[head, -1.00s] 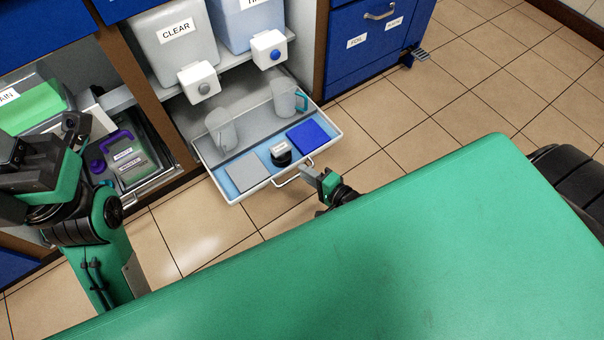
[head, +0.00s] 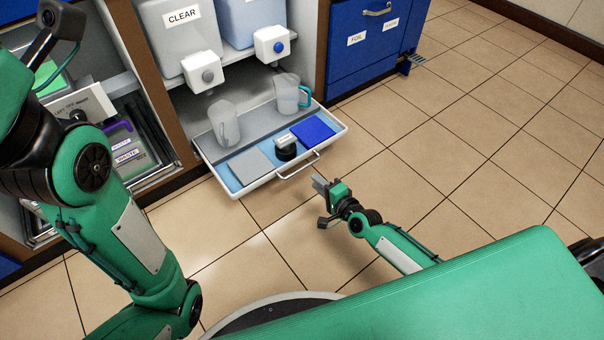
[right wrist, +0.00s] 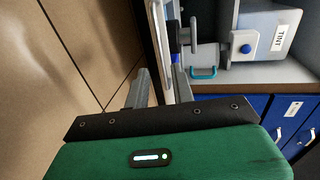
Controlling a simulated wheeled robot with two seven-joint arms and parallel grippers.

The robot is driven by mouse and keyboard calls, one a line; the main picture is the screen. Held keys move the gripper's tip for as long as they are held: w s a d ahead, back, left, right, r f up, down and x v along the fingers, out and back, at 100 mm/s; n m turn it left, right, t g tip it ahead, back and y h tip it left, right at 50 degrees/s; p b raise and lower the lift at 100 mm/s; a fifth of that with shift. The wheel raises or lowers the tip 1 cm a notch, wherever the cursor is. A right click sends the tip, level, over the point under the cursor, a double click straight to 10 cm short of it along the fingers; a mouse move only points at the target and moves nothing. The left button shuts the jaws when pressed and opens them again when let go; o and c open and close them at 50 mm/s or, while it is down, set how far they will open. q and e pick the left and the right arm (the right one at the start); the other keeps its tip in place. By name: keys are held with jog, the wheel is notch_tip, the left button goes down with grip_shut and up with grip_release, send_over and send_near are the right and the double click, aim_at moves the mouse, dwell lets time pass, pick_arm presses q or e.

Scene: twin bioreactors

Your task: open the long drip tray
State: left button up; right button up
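The long drip tray (head: 262,183) is pulled out from the cabinet under the two dispensers. It has a pale blue floor, a white rim and a bar handle (head: 299,167) on its front. Two clear jugs, a grey pad, a blue pad and a small dark labelled item stand or lie in it. My right gripper (head: 319,183) is just in front of the handle and looks apart from it.
The CLEAR dispenser (head: 183,38) and a blue-tinted dispenser (head: 250,20) stand on the shelf above the tray. Blue drawers (head: 366,42) are to the right. A left compartment holds a tray with a WASTE-labelled container (head: 128,153). Tiled floor (head: 440,150) is clear at right.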

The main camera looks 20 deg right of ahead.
aim_at(301, 168)
jog(key=b+x, duration=0.3)
jog(key=x, duration=0.6)
jog(key=shift+b, duration=0.35)
jog(key=shift+w, duration=0.1)
grip_shut()
